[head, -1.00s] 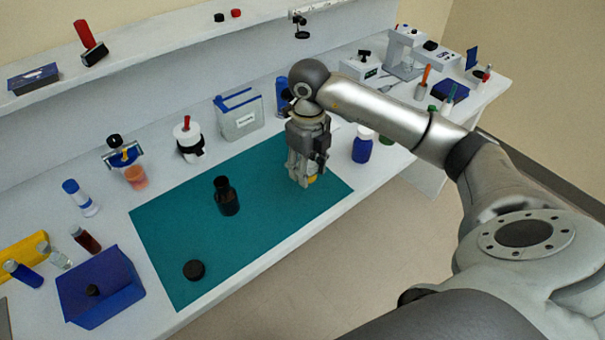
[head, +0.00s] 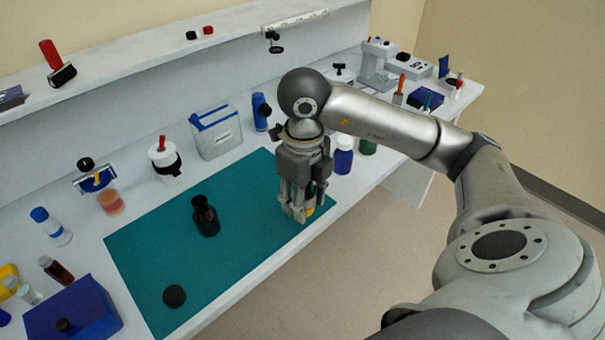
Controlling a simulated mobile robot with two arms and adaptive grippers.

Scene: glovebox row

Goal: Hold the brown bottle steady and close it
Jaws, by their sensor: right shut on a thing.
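The brown bottle (head: 205,216) stands upright and open-necked on the teal mat (head: 150,245), left of my right gripper and apart from it. A round black cap (head: 174,296) lies on the mat nearer the front left, away from the bottle. My right gripper (head: 298,214) points down over the mat's right end, near its front edge. My left gripper is not in view.
A blue box (head: 72,310) stands left of the mat. Behind the mat are an orange-filled beaker (head: 110,202), a white jar (head: 165,162) and a grey-blue container (head: 217,135). Mat space around the brown bottle is clear.

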